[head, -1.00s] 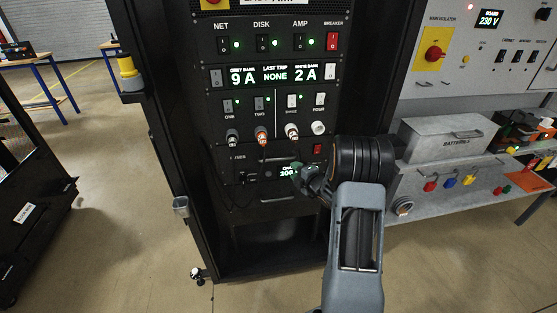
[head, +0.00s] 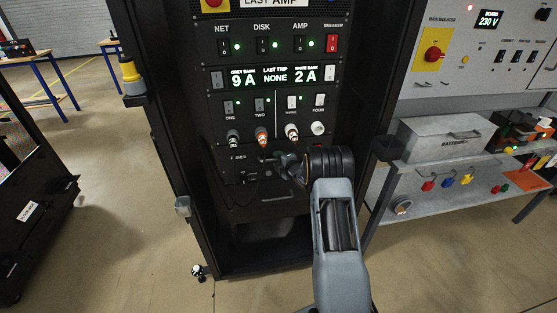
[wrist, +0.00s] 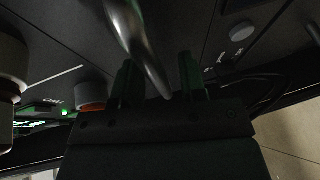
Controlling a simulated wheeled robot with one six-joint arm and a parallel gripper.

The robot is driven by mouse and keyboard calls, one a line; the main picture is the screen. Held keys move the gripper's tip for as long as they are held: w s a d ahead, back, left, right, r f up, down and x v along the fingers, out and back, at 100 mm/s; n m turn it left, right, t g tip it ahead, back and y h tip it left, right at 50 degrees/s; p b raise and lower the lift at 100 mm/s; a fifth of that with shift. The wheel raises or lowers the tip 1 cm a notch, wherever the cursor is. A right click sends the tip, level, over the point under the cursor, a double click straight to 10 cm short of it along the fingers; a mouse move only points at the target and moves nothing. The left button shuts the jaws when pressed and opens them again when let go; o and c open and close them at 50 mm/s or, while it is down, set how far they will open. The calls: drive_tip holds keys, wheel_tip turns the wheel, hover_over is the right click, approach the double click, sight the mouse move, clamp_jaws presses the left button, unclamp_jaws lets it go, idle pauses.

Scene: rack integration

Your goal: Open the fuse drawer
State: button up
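The fuse drawer (head: 237,158) is the dark panel marked as fuses, below the row of plugs in the rack. It appears shut, though my gripper and arm hide its right part. My gripper (head: 266,157) is at the drawer front. In the wrist view my gripper (wrist: 160,80) has its two fingertips apart. A shiny bar handle (wrist: 140,45) runs between them, with a gap visible on each side. I cannot tell how deep the fingers reach past the bar.
Plugs with cables, one orange-ringed (head: 262,138), sit just above the drawer. A cable hangs at the drawer's left. A lower drawer (head: 262,193) is beneath. The floor at front left is free.

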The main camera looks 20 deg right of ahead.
clamp_jaws()
idle(0.3)
idle(0.3)
